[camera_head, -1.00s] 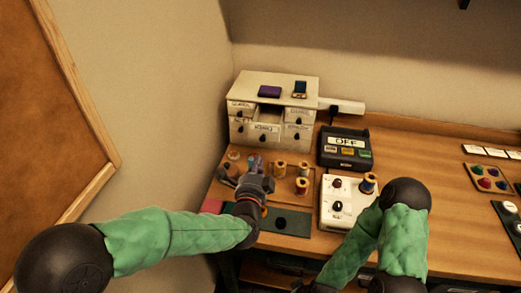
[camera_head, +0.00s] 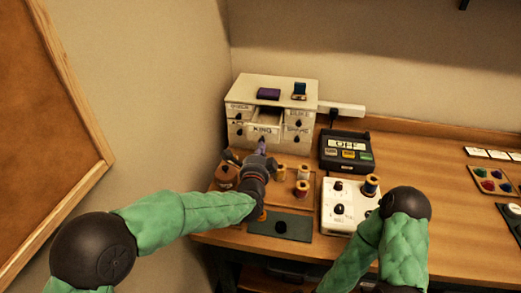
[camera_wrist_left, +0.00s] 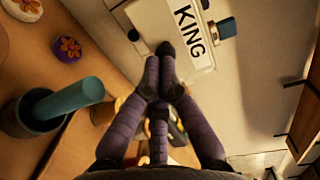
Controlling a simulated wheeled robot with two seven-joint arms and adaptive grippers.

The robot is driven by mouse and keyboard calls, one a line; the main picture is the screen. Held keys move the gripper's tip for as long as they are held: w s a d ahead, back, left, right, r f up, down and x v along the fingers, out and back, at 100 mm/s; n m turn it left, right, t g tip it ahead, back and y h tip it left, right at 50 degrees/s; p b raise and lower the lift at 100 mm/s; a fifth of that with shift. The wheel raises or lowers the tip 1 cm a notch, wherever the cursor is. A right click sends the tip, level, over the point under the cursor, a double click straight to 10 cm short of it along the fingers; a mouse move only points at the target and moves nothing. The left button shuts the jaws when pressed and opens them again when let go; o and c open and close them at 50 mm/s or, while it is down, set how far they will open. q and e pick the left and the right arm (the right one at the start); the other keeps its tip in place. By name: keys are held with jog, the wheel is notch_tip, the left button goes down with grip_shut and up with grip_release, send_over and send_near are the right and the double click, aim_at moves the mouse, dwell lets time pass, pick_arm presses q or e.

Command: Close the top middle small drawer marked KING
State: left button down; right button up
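The KING drawer (camera_head: 264,129) is in the top middle of the small white cabinet (camera_head: 242,93). It stands pulled out, with its dark inside showing behind its front. Its white KING label also shows in the left wrist view (camera_wrist_left: 189,29). My left gripper (camera_head: 262,146) is right in front of the drawer front, at its dark knob. In the left wrist view, the purple fingers (camera_wrist_left: 160,72) are drawn together, with the tips at or touching the knob. I cannot tell whether they grip it. My right arm shows at the lower right, but its gripper is not in view.
Thread spools (camera_head: 303,172) stand on a wooden tray below the cabinet. A black box with an OFF display (camera_head: 346,146) and a white device with knobs (camera_head: 342,212) are to the right. A purple item (camera_head: 268,94) lies on the cabinet top. A wall is at left.

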pick_arm(q)
jog(key=p, duration=0.4)
send_near(268, 120)
jog(key=w, duration=0.3)
jog(key=shift+d+r, duration=0.3)
jog(key=shift+d, duration=0.1)
jog(key=shift+w+d+p, duration=0.15)
jog(key=shift+w+p, duration=0.15)
jog(key=shift+w, duration=0.25)
jog(key=shift+r, duration=0.1)
